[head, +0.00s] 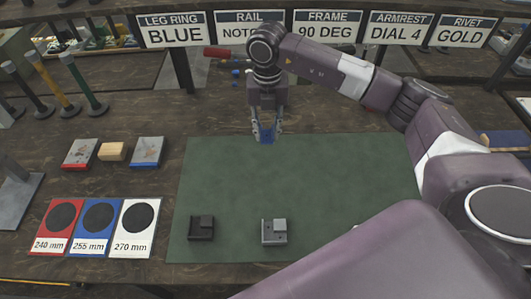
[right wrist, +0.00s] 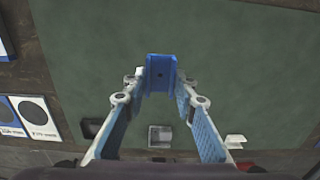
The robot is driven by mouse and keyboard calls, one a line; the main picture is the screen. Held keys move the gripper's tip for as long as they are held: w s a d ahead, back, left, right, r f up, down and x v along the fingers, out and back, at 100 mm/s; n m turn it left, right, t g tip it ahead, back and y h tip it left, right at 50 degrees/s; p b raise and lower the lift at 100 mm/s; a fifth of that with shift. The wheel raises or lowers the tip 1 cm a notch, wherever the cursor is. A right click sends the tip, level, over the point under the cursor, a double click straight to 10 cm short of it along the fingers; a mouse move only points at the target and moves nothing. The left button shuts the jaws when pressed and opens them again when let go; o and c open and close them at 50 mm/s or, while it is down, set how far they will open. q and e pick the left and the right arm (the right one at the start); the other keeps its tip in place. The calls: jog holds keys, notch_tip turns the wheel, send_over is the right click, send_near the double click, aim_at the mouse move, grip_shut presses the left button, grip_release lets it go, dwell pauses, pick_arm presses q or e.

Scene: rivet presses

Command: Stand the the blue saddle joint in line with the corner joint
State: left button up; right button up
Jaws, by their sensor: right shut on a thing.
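My right gripper (head: 266,132) is above the far part of the green mat (head: 330,180), pointing down and shut on the blue saddle joint (head: 266,137). In the right wrist view the blue saddle joint (right wrist: 160,73) shows between the fingertips (right wrist: 156,92). A grey block-like joint with a step (head: 274,232) and a similar black one (head: 202,228) sit apart on the near part of the mat. I cannot tell for sure which is the corner joint. A light piece (right wrist: 235,141) lies right of the grey one, mostly hidden by my arm in the head view. My left gripper is out of view.
Left of the mat are red, blue and white cards (head: 97,227) with black discs. Behind them lie red, wooden and blue-edged blocks (head: 112,152). Coloured posts (head: 82,85) stand at the far left. Signs (head: 250,28) span the back. The mat's middle is clear.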

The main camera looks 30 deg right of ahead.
jog(key=p, duration=0.1)
send_over(266, 162)
notch_tip(266, 162, down, 6)
jog(key=shift+s+r, duration=0.1)
jog(key=shift+f, duration=0.7)
notch_tip(266, 162, down, 3)
jog(key=shift+f+p, duration=0.2)
jog(key=shift+p, duration=0.25)
jog(key=shift+f, duration=0.4)
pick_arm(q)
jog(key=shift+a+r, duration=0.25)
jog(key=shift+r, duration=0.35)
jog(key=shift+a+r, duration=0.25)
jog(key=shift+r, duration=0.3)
pick_arm(e)
jog(key=shift+f, duration=0.1)
jog(key=o, duration=0.9)
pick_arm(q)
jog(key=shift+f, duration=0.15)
pick_arm(e)
jog(key=shift+o, duration=0.2)
